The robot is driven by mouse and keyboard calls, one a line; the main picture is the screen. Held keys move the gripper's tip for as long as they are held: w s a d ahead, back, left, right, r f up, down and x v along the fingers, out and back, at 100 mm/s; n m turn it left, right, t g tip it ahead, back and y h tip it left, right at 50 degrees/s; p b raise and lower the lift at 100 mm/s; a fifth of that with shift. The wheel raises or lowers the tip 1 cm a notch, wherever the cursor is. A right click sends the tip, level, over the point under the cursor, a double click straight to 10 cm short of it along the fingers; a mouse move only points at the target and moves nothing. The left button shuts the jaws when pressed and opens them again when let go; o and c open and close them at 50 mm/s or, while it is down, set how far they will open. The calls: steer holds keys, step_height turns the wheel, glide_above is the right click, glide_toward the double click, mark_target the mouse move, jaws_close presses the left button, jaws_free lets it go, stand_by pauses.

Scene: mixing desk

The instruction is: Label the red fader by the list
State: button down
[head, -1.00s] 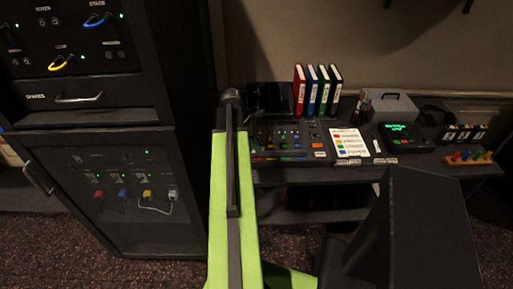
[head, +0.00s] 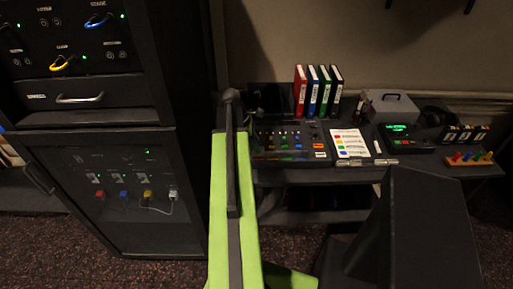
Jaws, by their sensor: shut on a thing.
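The mixing console (head: 290,142) lies on the desk at the back, with rows of small coloured controls. They are too small and dark to pick out the red fader for certain. The white list (head: 350,144) lies right of the console, with red, yellow, green and blue marks beside lines of text I cannot read. Several small pale label-like pieces (head: 381,162) sit along the desk's front edge. My green and black arm rises in front of the console's left end. My gripper cannot be made out; it seems hidden behind the arm.
A dark rack (head: 165,236) with coloured cables stands close on the left. Several binders (head: 318,90) stand behind the console. A grey box (head: 393,107), a device with a green display (head: 398,128) and a wooden peg board (head: 470,159) fill the desk's right side. Carpet lies in front.

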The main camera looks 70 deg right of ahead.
steer(key=shift+f+b, duration=0.3)
stand_by(0.5)
steer(key=c, duration=1.3)
jaws_free()
steer(key=shift+o, duration=0.2)
steer(key=p+v, duration=1.6)
steer(key=v, duration=0.1)
steer(key=shift+r, duration=0.2)
